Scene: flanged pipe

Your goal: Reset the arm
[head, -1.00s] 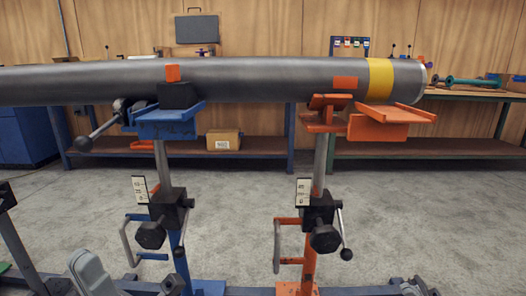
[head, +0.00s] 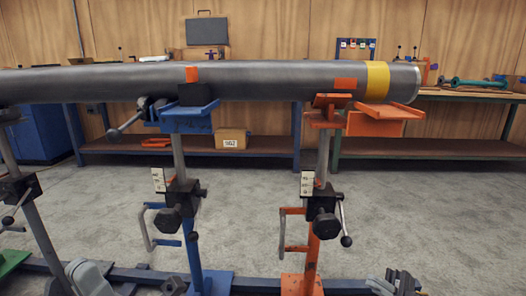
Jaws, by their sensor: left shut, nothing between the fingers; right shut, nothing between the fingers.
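My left gripper (head: 172,286) shows only in part at the bottom edge of the head view, left of the blue stand's foot. It is shut and empty. My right gripper (head: 403,283) also shows only in part at the bottom edge, right of the orange stand. It is shut and empty. Both are low, well below the long grey pipe (head: 260,82), and apart from it. The pipe lies level and has a yellow band (head: 376,80) near its right end.
The pipe rests on a blue stand (head: 187,118) and an orange stand (head: 376,123), both with cranks sticking out. Another stand (head: 35,215) is at the left edge. A dark rail (head: 250,284) runs along the floor. Workbenches (head: 440,148) line the back wall; the floor between is clear.

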